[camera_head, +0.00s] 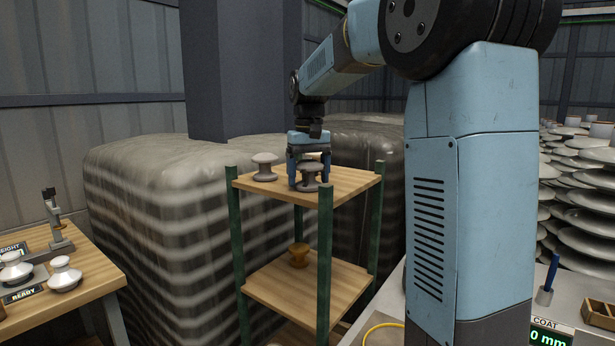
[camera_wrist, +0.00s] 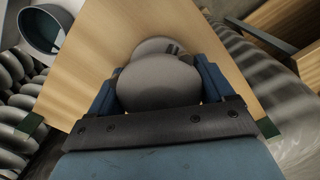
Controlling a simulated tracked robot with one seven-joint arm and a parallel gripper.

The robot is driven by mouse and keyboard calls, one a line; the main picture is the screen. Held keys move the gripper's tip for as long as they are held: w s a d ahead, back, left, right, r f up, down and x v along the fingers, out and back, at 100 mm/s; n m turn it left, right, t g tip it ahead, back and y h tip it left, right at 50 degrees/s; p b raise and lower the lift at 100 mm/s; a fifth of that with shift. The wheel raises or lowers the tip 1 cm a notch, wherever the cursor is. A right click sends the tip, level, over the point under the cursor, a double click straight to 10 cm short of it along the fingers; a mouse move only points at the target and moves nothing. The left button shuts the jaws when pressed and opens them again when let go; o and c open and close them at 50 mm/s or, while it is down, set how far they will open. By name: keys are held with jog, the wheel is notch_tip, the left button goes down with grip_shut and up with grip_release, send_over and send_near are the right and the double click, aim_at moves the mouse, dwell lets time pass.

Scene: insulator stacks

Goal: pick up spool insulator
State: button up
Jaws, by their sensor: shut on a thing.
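A grey spool insulator (camera_head: 308,178) is between the fingers of my gripper (camera_head: 309,172) at the top shelf of the green-posted rack. In the wrist view the spool insulator (camera_wrist: 158,84) fills the space between the blue fingers of my gripper (camera_wrist: 160,90), which are shut on it. It looks upright; I cannot tell whether its base touches the board. A second grey spool insulator (camera_head: 265,167) stands on the same shelf to the left, apart from my gripper.
The rack's top board (camera_head: 345,185) is mostly bare. A brown insulator (camera_head: 299,254) stands on the lower shelf (camera_head: 285,290). Wrapped stacks (camera_head: 150,210) stand behind. A table (camera_head: 95,265) at left holds white insulators (camera_head: 64,274). Plate stacks (camera_head: 585,190) are at right.

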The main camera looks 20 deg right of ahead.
aim_at(309, 161)
jog(key=shift+r, duration=0.2)
jog(key=shift+r, duration=0.35)
notch_tip(309, 161, up, 2)
jog(key=shift+r, duration=0.25)
jog(key=s+d+r, duration=0.2)
jog(key=s+r, duration=0.7)
jog(key=s, duration=0.5)
jog(key=shift+d+r, duration=0.15)
jog(key=shift+r, duration=0.1)
